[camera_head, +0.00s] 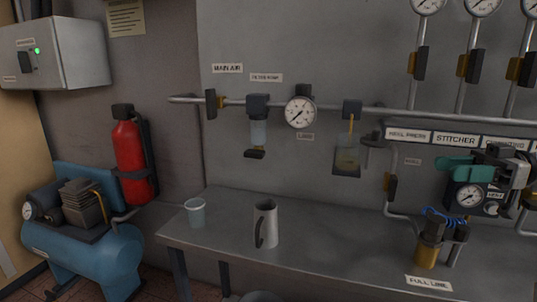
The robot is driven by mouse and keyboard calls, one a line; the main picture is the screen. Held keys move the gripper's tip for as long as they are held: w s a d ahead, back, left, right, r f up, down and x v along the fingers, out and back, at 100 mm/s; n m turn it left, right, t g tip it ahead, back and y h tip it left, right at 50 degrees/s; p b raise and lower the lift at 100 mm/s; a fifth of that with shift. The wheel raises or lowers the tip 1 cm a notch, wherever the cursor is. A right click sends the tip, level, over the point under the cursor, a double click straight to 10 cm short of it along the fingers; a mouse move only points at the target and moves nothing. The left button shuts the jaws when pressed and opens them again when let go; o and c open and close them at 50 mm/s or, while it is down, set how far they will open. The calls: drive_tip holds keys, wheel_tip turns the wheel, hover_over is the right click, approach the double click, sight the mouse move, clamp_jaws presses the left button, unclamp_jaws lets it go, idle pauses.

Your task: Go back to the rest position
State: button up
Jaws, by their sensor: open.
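My gripper (490,165), grey and black, is at the right edge, in front of the wall pipework. Its fingers are small and dark in this view and partly blend with the fittings behind. It is open, and I see nothing held in it. Beside it on the left is a teal handle (455,167) above a dark unit with a round gauge (469,196). Whether the fingers touch this unit I cannot tell.
A grey bench (330,248) runs below, holding a pale cup (195,212), a grey mug (266,224) and a brass fitting (428,248). Pipes, gauges and a filter bowl (347,158) line the wall. A blue compressor (85,250) and red extinguisher (130,155) stand left.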

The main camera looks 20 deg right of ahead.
drive_tip(key=w+a+f+m+g+h+p, duration=0.1)
drive_tip(key=a+f+m+h, duration=0.15)
drive_tip(key=a+f, duration=0.55)
drive_tip(key=w+a+f+m+h+p, duration=0.15)
drive_tip(key=a+f+m, duration=0.25)
drive_tip(key=f, duration=0.8)
drive_tip(key=w+a+f+m+g+h, duration=0.1)
drive_tip(key=a+f+m+h, duration=0.15)
drive_tip(key=a+f, duration=0.6)
drive_tip(key=s+a+f+m+g+h+p, duration=0.25)
drive_tip(key=s+a+f+h, duration=0.2)
drive_tip(key=s+f, duration=0.8)
drive_tip(key=s+g+h, duration=0.2)
drive_tip(key=s+h, duration=0.3)
drive_tip(key=s, duration=0.9)
drive_tip(key=shift+d+f+m, duration=0.2)
drive_tip(key=shift+d+m, duration=0.1)
drive_tip(key=shift+m, duration=0.05)
